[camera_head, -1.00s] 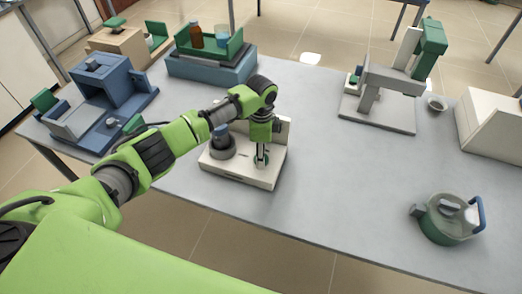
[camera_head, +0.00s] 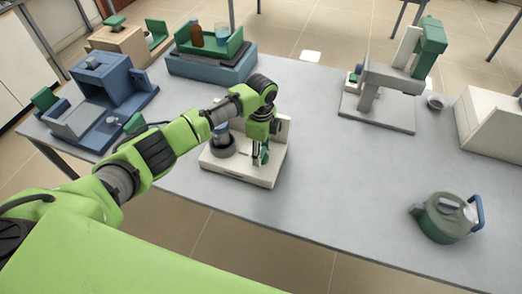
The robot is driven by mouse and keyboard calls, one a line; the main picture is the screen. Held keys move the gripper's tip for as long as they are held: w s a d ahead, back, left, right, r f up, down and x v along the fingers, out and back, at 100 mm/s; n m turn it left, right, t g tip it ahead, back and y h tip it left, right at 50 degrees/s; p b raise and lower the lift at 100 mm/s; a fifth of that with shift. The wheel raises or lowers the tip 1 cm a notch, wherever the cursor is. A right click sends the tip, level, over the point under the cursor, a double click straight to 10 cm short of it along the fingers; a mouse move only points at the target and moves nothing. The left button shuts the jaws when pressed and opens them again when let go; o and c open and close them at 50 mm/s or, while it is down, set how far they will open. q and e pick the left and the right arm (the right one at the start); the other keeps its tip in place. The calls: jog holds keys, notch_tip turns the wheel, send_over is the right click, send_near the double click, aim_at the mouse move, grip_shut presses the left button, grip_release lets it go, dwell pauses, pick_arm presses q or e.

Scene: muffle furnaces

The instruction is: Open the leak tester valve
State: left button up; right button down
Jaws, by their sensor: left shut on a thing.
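The leak tester (camera_head: 232,171) is a low beige unit with a dark grey round part (camera_head: 222,146) on its left side. It stands near the front edge of the table. My left arm reaches over it from the left. My left gripper (camera_head: 259,158) points down at the unit's right side, shut on a small part there that I take to be the valve (camera_head: 265,153), with green showing beside the fingers. The arm and gripper hide most of the valve, so its exact angle is unclear. My right gripper is out of view.
A green and grey pot-like device (camera_head: 448,222) stands at the right. A grey and green press-like stand (camera_head: 385,100) is at the back right, beside a small bowl (camera_head: 437,103). Blue devices (camera_head: 95,105) fill the left. The table's middle right (camera_head: 345,170) is clear.

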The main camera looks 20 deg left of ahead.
aim_at(262, 153)
pick_arm(q)
jog(key=shift+d, duration=0.1)
jog(key=o, duration=1.1)
notch_tip(262, 153, up, 12)
